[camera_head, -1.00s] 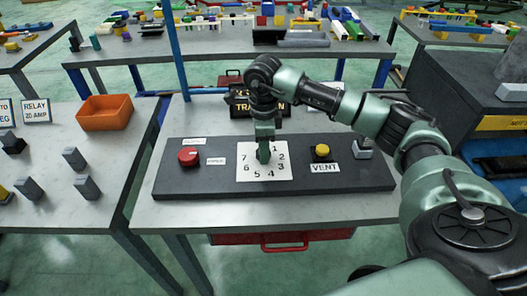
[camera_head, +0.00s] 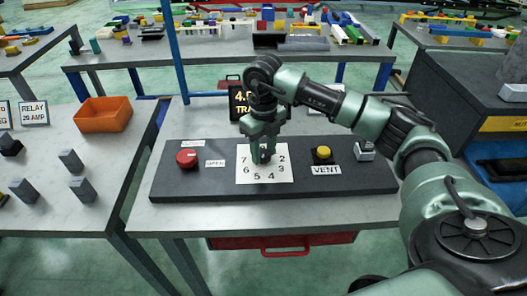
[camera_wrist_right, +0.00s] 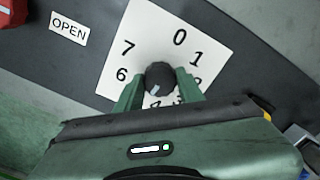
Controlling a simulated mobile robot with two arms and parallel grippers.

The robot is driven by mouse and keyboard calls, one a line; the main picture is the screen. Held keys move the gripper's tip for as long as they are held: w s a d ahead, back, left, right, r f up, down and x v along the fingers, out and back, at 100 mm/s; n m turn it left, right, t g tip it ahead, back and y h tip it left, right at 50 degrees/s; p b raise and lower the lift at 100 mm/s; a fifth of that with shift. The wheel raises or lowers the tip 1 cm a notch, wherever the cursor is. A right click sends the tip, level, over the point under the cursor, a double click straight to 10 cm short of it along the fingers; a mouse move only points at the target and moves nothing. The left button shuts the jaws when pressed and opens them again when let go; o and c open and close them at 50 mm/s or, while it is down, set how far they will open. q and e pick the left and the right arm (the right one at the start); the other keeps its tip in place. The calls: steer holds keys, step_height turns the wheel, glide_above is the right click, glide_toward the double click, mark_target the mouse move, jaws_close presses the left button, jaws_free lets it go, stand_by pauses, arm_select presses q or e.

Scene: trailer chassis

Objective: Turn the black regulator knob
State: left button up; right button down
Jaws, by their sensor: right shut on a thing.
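The black regulator knob (camera_wrist_right: 159,78) stands in the middle of a white numbered dial card (camera_head: 250,176) on the dark panel. In the right wrist view a pale mark shows on the knob, toward the low numbers side of the card. My right gripper (camera_head: 264,158) points down over the card, and its two green fingers are on either side of the knob. In the right wrist view the gripper (camera_wrist_right: 160,90) is shut on the knob. In the head view the fingers hide part of the knob. My left gripper is not in view.
On the panel (camera_head: 215,185), a red button (camera_head: 187,158) with an OPEN label is left of the card. A yellow button (camera_head: 323,152) with a VENT label and a grey switch (camera_head: 364,150) are right. A black display (camera_head: 240,103) stands behind. An orange bin (camera_head: 103,114) is on the left table.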

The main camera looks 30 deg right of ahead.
mark_target(263, 153)
steer(key=m, duration=0.5)
steer(key=shift+w+r+m, duration=0.1)
steer(key=shift+r+m, duration=0.05)
steer(key=shift+m, duration=2.45)
steer(key=c, duration=0.9)
jaws_free()
step_height(263, 153, up, 8)
steer(key=shift+f+b, duration=0.15)
steer(key=shift+b, duration=0.5)
